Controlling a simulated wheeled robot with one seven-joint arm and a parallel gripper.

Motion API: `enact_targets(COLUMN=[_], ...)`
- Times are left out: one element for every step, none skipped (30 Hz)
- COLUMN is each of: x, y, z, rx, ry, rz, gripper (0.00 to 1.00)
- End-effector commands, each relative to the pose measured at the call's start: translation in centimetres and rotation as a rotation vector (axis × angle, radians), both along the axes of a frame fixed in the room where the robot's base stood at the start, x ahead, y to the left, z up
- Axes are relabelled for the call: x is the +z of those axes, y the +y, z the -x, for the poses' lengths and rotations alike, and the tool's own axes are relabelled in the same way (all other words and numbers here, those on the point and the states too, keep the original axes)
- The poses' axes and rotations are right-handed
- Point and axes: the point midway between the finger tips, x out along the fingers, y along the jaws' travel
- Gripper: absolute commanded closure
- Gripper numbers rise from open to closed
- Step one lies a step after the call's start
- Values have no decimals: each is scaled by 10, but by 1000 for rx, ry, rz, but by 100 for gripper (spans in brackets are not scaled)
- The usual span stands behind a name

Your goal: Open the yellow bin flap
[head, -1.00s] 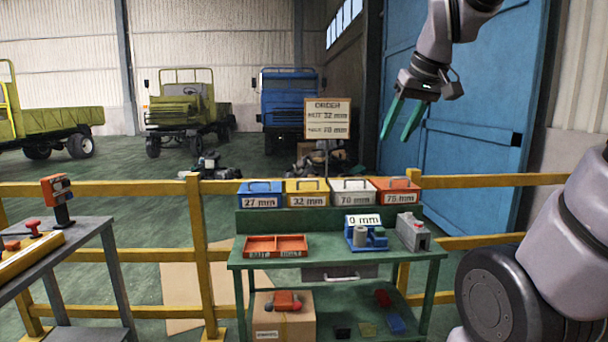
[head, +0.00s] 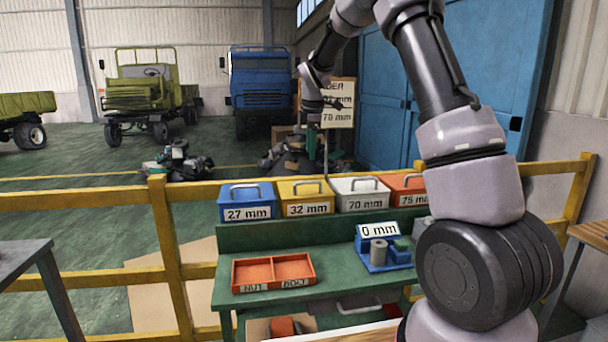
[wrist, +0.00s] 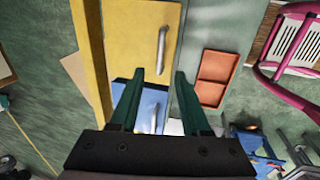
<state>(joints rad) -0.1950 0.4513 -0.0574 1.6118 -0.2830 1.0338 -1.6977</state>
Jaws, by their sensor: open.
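The yellow bin (head: 304,192), labelled 32 mm, sits in the row of bins behind the green workbench. Its flap is shut, with a grey handle on top. In the wrist view the yellow flap (wrist: 135,35) and its upright handle lie just beyond my fingertips. My gripper (head: 318,145) hangs above the bin row, fingers down, over the yellow bin's right side. In the wrist view my gripper (wrist: 159,75) is open with nothing between its green fingers. The blue bin (wrist: 150,108) shows between the fingers. I see no contact with the handle.
The blue bin (head: 247,203) is left of the yellow one; the white bin (head: 360,195) and orange bin (head: 405,190) are right. A yellow fence rail (head: 90,195) runs at bin height. The red tray (head: 273,272) and a blue scale (head: 380,250) stand on the bench.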

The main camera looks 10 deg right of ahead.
Motion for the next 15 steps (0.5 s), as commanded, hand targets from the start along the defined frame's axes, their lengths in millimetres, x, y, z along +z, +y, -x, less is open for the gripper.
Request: enact_targets(x=[-5,-8,-13,-19,-24,-31,-37,-43,-50,-56,-62,-69,-74,-78,-84], y=[0,0,0,0,0,0,0,0,0,0,0,0,0,0,0], z=[-1,-1,-2,-3,-3,-5,-6,-7,-9,-10,-11,-13,-14,-14,-16], rx=[3,2,1,1,1,1,1,0,0,0,0,-1,-1,0,0], ry=[2,3,4,4,5,4,4,5,4,4,3,4,3,3,3], rz=[2,0,0,0,0,1,1,0,0,1,1,0,0,0,0], gripper=[53,53,53,53,53,53,53,53,53,53,53,53,53,53,53])
